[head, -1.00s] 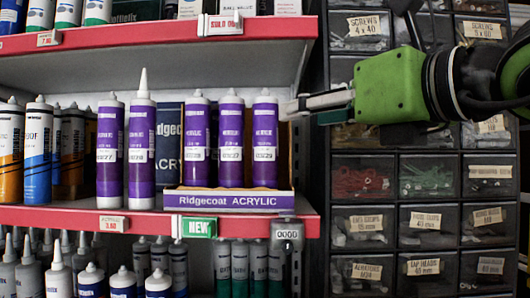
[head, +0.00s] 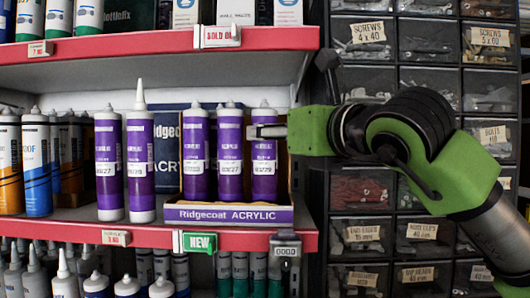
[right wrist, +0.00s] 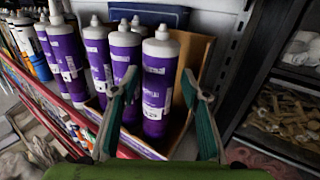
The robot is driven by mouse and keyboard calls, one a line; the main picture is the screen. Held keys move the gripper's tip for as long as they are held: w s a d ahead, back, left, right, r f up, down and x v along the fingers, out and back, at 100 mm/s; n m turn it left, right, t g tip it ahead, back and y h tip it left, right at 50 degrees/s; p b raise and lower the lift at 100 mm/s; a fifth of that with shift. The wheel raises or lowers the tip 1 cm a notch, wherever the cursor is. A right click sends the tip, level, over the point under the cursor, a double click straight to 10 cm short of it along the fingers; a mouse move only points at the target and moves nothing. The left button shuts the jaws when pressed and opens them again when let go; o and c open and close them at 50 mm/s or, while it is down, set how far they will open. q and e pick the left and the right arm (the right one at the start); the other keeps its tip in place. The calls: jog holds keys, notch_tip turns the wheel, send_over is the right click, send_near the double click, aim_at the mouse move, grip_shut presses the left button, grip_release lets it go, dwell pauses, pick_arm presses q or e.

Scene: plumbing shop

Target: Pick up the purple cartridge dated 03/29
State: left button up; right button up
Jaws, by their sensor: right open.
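My right gripper (head: 268,131) comes in from the right, with a finger across the upper part of the right cartridge. In the right wrist view my right gripper (right wrist: 160,77) is open, its fingers on either side of the right cartridge (right wrist: 158,85); I cannot tell whether they touch it. My left gripper is not in view.
Two more purple cartridges (head: 140,160) stand left of the box, with orange and blue tubes (head: 37,165) beyond. A red shelf edge (head: 250,38) runs above and another below. Parts drawers (head: 430,90) line the right side, behind my arm.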

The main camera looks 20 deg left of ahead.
jog(key=shift+p+x, duration=0.3)
jog(key=shift+x, duration=0.75)
grip_shut()
jog(key=shift+r, duration=0.1)
